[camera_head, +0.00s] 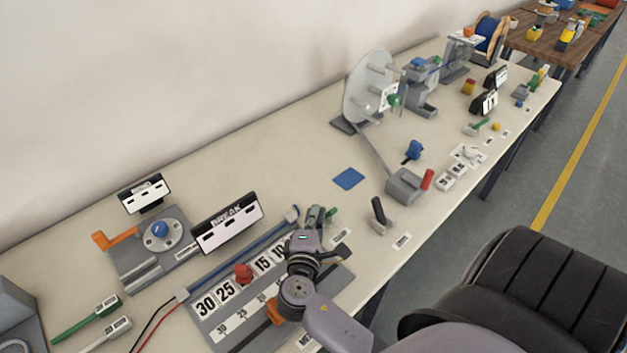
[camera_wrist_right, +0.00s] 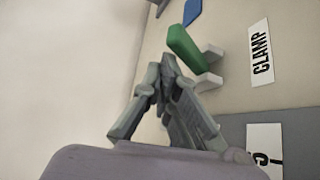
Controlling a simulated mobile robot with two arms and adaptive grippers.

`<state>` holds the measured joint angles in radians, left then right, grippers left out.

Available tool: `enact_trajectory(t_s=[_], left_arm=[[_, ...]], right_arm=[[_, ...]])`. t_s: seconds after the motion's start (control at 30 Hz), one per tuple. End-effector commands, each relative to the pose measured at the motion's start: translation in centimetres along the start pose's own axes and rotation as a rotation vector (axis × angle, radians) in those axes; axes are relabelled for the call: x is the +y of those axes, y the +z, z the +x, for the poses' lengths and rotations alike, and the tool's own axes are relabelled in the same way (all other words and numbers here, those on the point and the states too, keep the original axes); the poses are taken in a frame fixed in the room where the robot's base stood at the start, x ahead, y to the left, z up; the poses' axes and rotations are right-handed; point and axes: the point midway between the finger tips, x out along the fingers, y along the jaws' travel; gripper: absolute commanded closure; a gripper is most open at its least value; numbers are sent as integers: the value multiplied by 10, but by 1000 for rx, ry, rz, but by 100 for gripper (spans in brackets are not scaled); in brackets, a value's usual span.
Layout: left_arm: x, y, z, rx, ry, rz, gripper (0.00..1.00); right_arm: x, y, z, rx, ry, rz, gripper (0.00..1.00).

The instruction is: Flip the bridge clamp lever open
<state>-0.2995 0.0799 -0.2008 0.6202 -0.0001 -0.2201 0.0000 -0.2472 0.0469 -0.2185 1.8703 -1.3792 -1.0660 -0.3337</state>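The bridge clamp's green lever (camera_wrist_right: 186,48) shows in the right wrist view beside a white "CLAMP" label (camera_wrist_right: 261,53), with pale clamp parts (camera_wrist_right: 210,66) at its side. In the head view the green lever (camera_head: 331,215) is small, just right of my right gripper (camera_head: 316,214), which partly hides the clamp. In the wrist view the fingers of my right gripper (camera_wrist_right: 168,64) come together at their tips, with nothing seen between them. The tips are close to the lever's near end; I cannot tell whether they touch it. My left gripper is not in view.
A scale board (camera_head: 205,302) with large numbers and a red knob (camera_head: 243,273) lies under my right arm. A "BREAK" sign (camera_head: 228,223) stands behind it. A black-handled lever (camera_head: 379,211) stands to the right. Bare table lies around the blue square (camera_head: 348,179).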

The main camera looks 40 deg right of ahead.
Motion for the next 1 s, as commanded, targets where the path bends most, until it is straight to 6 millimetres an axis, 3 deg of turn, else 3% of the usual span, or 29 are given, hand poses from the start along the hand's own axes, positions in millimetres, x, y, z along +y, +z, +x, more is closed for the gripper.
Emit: enact_trajectory(t_s=[0.53,0.67,1.0], left_arm=[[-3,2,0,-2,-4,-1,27],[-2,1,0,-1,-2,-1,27],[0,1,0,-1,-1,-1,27]], right_arm=[[-8,4,-6,-11,-15,-7,100],[-8,3,-26,-8,-15,-7,100],[-3,-1,-96,-2,-7,-3,100]])
